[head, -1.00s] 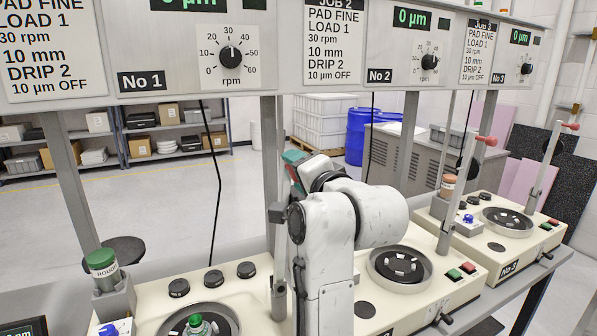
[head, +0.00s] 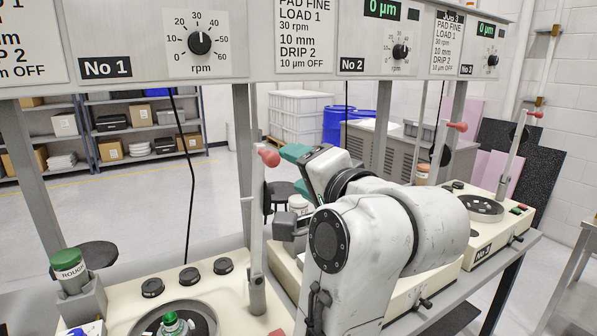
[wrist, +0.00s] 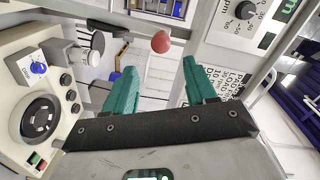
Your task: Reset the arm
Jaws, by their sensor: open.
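My arm, with white scuffed links, stands folded at the centre right of the head view, in front of the No 2 machine (head: 405,305) and hiding much of it. My gripper (head: 296,170) has teal fingers and shows only in part behind the arm's dark joint. In the wrist view both teal fingers of my gripper (wrist: 158,72) are spread apart, with nothing held between them. A red ball knob (wrist: 161,42) appears between and beyond the fingertips. I cannot tell its distance from them.
A lever with a red knob (head: 268,155) stands close left of my arm. The overhead panel (head: 262,45) crosses above. The No 1 machine (head: 130,310) has a green-capped bottle (head: 68,265) in a holder. The No 3 lever's red knob (head: 535,114) is farther right. Floor behind is open.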

